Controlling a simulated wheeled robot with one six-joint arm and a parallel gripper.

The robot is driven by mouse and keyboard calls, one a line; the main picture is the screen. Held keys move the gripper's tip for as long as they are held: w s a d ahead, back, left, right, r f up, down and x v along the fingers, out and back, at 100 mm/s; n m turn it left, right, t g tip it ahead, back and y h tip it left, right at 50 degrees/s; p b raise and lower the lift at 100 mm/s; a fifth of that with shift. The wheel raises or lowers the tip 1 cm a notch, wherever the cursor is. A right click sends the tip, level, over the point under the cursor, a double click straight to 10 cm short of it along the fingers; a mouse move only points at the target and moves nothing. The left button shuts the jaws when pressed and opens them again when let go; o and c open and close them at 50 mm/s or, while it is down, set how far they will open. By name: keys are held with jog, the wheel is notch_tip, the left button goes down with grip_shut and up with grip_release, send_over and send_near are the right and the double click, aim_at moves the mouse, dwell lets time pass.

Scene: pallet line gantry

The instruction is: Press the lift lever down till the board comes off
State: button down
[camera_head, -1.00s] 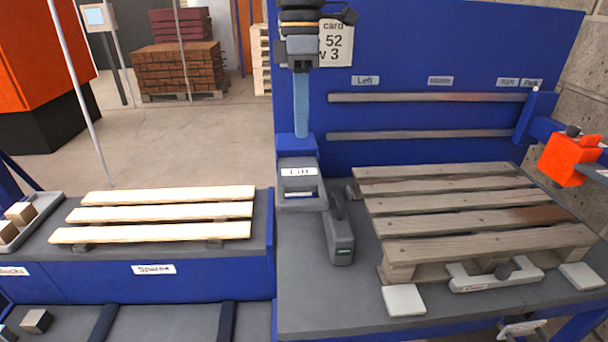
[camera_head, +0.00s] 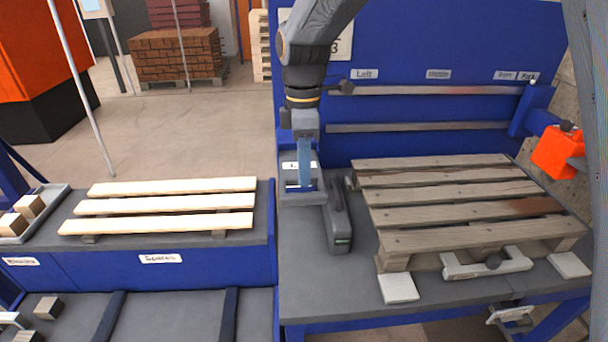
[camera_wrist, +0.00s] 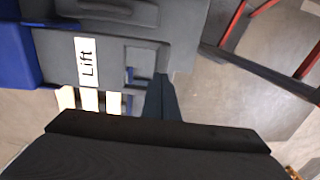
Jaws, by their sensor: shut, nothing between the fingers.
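The lift housing (camera_head: 288,166) is a grey box with a white label, at the left edge of the bench. In the wrist view its label (camera_wrist: 86,62) reads "Lift", beside a recess with a small blue part (camera_wrist: 130,76) that may be the lever; I cannot be sure. My gripper (camera_head: 305,183) is shut and empty, pointing down at the front of the housing. Its fingers (camera_wrist: 162,98) appear beside the recess; contact is unclear. The worn grey-brown pallet (camera_head: 455,215) lies right of the housing, its boards all in place.
A grey unit with a green light (camera_head: 338,225) stands between housing and pallet. A pale handled bar (camera_head: 486,263) lies at the pallet's front, with white pads beside it. Light spare boards (camera_head: 160,204) lie left. An orange block (camera_head: 557,153) sticks out right.

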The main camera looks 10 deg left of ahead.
jog(key=shift+s+f+p, duration=0.1)
jog(key=shift+f+p, duration=0.25)
jog(key=shift+f, duration=0.8)
